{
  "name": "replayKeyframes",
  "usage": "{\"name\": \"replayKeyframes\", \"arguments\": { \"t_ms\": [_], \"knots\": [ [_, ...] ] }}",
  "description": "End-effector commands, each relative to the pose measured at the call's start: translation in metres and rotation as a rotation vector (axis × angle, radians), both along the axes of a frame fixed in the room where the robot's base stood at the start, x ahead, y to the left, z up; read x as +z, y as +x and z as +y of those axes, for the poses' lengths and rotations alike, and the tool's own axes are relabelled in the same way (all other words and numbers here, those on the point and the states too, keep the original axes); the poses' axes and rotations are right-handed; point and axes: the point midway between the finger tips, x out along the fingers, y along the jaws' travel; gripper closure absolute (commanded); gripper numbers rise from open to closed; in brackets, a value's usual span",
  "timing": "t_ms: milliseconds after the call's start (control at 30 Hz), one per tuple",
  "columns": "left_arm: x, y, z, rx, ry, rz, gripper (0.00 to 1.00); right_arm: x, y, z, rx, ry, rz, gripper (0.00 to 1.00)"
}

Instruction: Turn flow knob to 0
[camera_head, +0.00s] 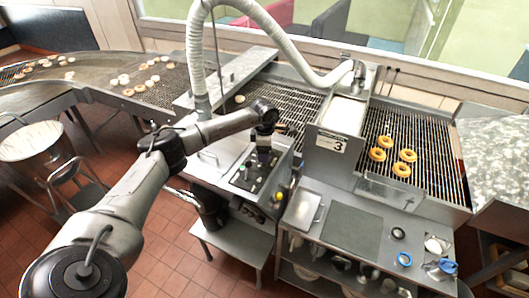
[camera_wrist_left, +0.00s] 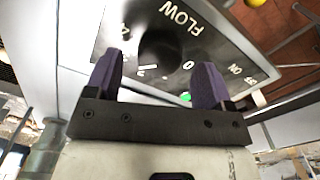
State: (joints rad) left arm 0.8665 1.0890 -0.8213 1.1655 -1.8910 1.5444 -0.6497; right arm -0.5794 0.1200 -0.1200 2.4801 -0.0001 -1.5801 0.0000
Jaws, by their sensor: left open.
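The flow knob (camera_wrist_left: 165,42) is a dark round shape on the control panel in the left wrist view. The word FLOW, a 4 and a 0 are printed around it; which number it points to is unclear. My left gripper (camera_wrist_left: 159,66) is open, its two purple fingertips on either side of the knob's near part in the picture. I cannot tell whether they touch it. In the head view the left gripper (camera_head: 263,153) points down over the control panel (camera_head: 240,184) and hides part of it. My right gripper is not in view.
A green light (camera_wrist_left: 186,98) and an ON/OFF marking lie close to the fingers. The glazing machine (camera_head: 331,146) marked 3 stands to the right, with a white hose (camera_head: 275,30) above. Several donuts (camera_head: 402,169) lie on the right conveyor. A lower shelf holds tools.

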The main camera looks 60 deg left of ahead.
Motion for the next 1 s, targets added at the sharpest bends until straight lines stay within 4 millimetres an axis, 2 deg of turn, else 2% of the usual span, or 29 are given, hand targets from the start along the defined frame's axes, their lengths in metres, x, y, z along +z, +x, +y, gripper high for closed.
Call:
{"name": "replayKeyframes", "arguments": {
  "t_ms": [200,567,1000],
  "knots": [
    [-0.015,0.0,0.0,0.0,0.0,0.0,0.24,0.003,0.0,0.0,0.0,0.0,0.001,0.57],
    [-0.018,0.0,0.0,-0.001,0.001,-0.001,0.24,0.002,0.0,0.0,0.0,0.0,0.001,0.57],
    [-0.018,0.0,0.0,-0.001,0.0,-0.001,0.65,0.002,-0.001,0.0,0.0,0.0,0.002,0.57]
  ]
}}
